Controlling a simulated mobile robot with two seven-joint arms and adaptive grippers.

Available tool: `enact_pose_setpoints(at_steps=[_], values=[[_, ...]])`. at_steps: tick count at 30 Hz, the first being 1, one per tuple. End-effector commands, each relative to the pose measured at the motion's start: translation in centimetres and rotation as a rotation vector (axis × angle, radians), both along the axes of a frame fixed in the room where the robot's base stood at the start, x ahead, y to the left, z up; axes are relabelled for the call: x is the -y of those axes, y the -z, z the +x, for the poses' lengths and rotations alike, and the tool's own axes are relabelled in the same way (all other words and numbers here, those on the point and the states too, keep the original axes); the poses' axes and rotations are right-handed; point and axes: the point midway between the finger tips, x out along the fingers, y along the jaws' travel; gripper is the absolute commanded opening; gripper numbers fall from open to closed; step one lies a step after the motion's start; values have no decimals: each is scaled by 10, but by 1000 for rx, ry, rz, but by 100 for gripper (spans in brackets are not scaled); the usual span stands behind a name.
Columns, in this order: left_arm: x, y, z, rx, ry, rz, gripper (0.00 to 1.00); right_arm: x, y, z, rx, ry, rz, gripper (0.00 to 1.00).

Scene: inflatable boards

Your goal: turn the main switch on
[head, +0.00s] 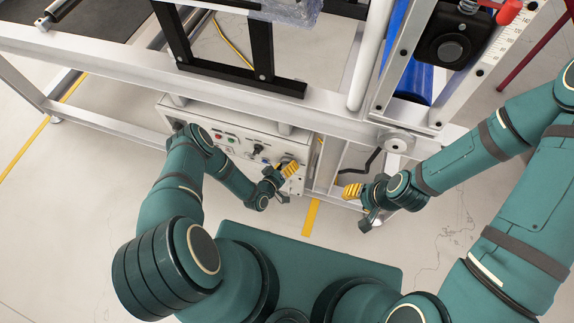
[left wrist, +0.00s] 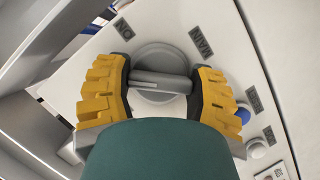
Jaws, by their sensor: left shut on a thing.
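The main switch (left wrist: 157,84) is a grey rotary switch with a bar handle on a round base, in the middle of the left wrist view. A "MAIN" label (left wrist: 201,41) and an "ON" label (left wrist: 124,28) sit beside it, upside down. The bar lies crosswise in that view. My left gripper (left wrist: 165,92) has its yellow fingers on both ends of the bar and is shut on it. In the head view my left gripper (head: 289,168) is at the panel's right end and hides the switch. My right gripper (head: 351,190) is off to the right, apart from the panel.
The white control panel (head: 195,119) sits low under the machine's frame (head: 150,77). Red and green buttons and a black knob (head: 257,149) are left of my left gripper. A blue button (left wrist: 243,115) and a white button (left wrist: 257,149) are near the switch.

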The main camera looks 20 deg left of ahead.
Motion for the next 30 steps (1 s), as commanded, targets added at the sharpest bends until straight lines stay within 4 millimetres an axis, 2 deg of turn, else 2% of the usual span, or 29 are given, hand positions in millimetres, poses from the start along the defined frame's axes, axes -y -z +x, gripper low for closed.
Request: enact_pose_setpoints(at_steps=[18, 30], values=[[2, 0, -2, 15, 6, 561, 23, -1, -22, -4, -10, -3, 2, 47], [2, 1, -2, 22, 4, 768, 23, -1, -28, -6, -14, -3, 3, 47]])
